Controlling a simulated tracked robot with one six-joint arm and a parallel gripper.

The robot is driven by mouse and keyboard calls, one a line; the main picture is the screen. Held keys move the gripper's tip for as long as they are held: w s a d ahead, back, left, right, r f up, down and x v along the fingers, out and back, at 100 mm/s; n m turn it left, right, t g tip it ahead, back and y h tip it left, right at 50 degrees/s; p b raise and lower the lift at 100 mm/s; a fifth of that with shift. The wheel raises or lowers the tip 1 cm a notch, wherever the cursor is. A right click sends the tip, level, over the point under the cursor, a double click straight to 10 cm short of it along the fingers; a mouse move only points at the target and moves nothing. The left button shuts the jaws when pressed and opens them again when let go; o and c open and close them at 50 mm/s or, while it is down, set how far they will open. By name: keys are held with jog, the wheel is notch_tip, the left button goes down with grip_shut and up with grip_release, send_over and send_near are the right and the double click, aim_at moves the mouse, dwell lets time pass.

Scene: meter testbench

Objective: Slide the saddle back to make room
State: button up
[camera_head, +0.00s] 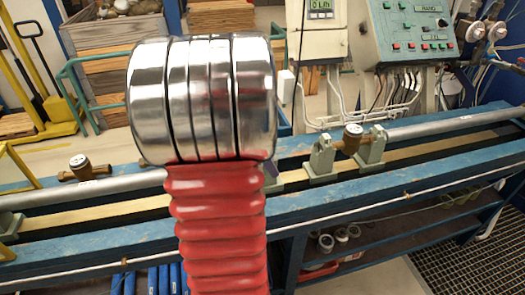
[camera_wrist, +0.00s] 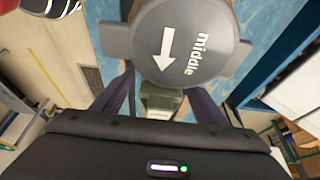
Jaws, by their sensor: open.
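Two grey-green saddles, one left (camera_head: 321,163) and one right (camera_head: 371,150), stand on the blue bench in the head view, with a brown meter (camera_head: 351,139) between them. In the wrist view my gripper (camera_wrist: 160,90) is open, its dark purple fingers spread to either side of a grey-green block (camera_wrist: 160,104). The block looks like part of a saddle; I cannot tell which, or whether the fingers touch it. A dark grey round part (camera_wrist: 185,40) marked "middle" with a white arrow hides what lies beyond. My own arm hides most of the gripper in the head view.
The blue bench (camera_head: 410,187) runs across the head view with a pale pipe (camera_head: 450,122) along it. A second brown meter (camera_head: 84,167) sits at the left. A grey control panel (camera_head: 415,32) with cables stands behind. Small rings lie on the shelf below.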

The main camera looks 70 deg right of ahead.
jog(key=shift+x, duration=1.65)
jog(key=shift+c, duration=0.2)
grip_shut()
